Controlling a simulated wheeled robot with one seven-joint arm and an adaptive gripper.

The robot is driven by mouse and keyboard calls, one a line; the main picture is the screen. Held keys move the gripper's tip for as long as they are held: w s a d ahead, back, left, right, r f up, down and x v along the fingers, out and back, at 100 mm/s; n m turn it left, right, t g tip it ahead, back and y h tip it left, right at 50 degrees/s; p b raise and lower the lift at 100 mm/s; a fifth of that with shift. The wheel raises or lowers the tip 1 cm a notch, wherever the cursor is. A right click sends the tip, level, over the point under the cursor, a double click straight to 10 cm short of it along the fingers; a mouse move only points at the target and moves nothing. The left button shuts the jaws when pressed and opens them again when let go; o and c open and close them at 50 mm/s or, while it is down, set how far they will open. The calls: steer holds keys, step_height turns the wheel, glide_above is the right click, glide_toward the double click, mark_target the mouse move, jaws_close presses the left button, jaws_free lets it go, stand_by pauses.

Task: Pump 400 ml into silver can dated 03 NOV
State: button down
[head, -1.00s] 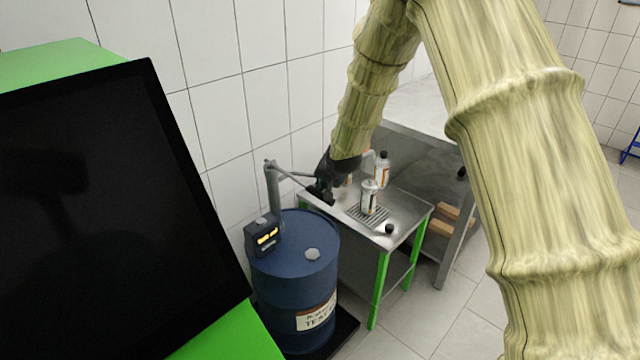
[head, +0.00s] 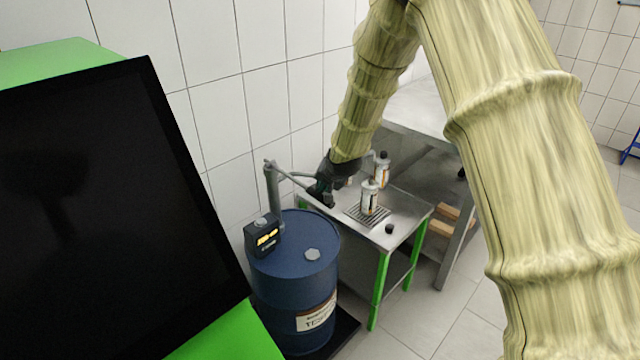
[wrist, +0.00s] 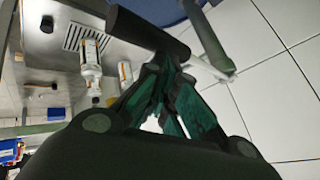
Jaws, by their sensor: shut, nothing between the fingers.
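A blue drum (head: 295,275) carries a hand pump (head: 272,190) and a dark meter (head: 265,238) with lit yellow digits too small to read. My gripper (head: 322,192) is shut and empty at the outer end of the pump lever. In the wrist view the dark lever grip (wrist: 147,30) lies just beyond the fingertips (wrist: 165,60); I cannot tell whether they touch it. A silver can (head: 369,198) stands upright on the grate (head: 372,216). A black-capped can (head: 382,168) stands behind it. Another can is partly hidden by my gripper. The dates are not legible.
A steel table (head: 408,207) with green legs holds the cans and a loose black cap (head: 389,229). A larger steel bench (head: 420,105) stands behind. A dark screen with a green frame (head: 110,200) fills the left. White tiled wall is close behind the drum.

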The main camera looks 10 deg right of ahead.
steer(key=shift+s+d+f+b, duration=0.1)
steer(key=shift+f+b, duration=0.5)
steer(key=shift+f, duration=0.6)
steer(key=shift+s+d+f+b, duration=0.1)
steer(key=shift+f+b, duration=0.45)
steer(key=shift+f, duration=0.65)
stand_by(3.0)
stand_by(0.5)
steer(key=shift+w+a+r+p, duration=0.15)
steer(key=shift+r+p, duration=0.85)
steer(key=shift+r, duration=0.7)
steer(key=shift+w+a+r+p, duration=0.15)
steer(key=shift+r+p, duration=0.85)
steer(key=shift+r, duration=0.7)
steer(key=shift+w+a+r+p, duration=0.15)
steer(key=shift+r+p, duration=0.85)
steer(key=shift+r, duration=0.7)
